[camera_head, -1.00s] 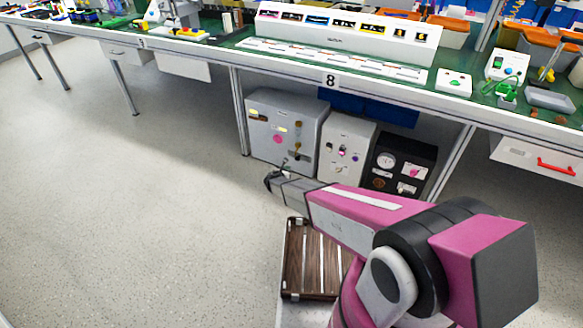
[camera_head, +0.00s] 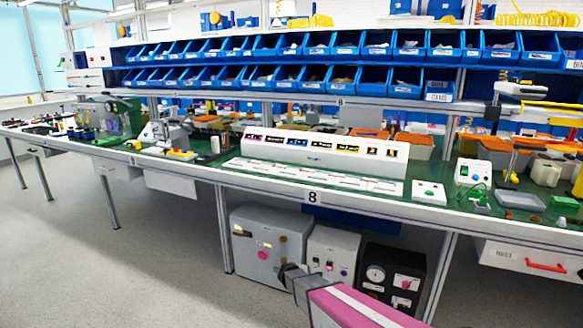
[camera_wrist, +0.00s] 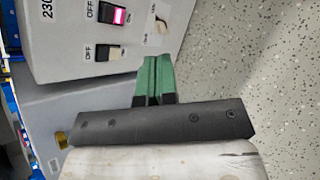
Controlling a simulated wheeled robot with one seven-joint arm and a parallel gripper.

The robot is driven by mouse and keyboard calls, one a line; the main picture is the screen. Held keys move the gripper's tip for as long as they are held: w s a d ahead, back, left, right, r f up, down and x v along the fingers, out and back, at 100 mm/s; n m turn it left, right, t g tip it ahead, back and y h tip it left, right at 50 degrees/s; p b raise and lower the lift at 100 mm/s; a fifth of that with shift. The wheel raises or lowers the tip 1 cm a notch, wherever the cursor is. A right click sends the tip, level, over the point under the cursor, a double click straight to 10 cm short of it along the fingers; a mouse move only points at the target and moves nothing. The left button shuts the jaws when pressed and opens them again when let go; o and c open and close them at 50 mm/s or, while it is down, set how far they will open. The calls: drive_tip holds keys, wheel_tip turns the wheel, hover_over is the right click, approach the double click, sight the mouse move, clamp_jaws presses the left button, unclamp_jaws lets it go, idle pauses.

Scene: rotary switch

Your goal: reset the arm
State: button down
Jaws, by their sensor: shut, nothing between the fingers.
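My gripper (camera_head: 285,268) shows at the bottom of the head view, at the end of my pink and grey arm. It overlaps the lower right part of a large grey box there. In the wrist view my gripper's green fingers (camera_wrist: 153,78) are together and empty. The fingertips appear apart from the knob, though the exact gap cannot be told.
Under the long workbench (camera_head: 440,210) stand the grey box (camera_head: 262,248), a white box (camera_head: 332,252) and a black box (camera_head: 375,274) with a gauge. Bench legs (camera_head: 225,240) flank them. Blue bins (camera_head: 300,78) line shelves above. The floor (camera_head: 140,265) at left is clear.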

drive_tip(key=s+d+r+m+g+y, duration=0.3)
drive_tip(key=s+d+r+m+y, duration=0.1)
drive_tip(key=s+r+m, duration=0.4)
drive_tip(key=s+d+r+m+g+y, duration=0.3)
drive_tip(key=s+d+r+m, duration=0.3)
drive_tip(key=s+r, duration=0.6)
drive_tip(key=s+m+y, duration=0.1)
drive_tip(key=s+m, duration=0.1)
drive_tip(key=s, duration=0.1)
drive_tip(key=shift+s+m+y, duration=0.2)
drive_tip(key=shift+m+y, duration=0.1)
drive_tip(key=shift+m, duration=0.1)
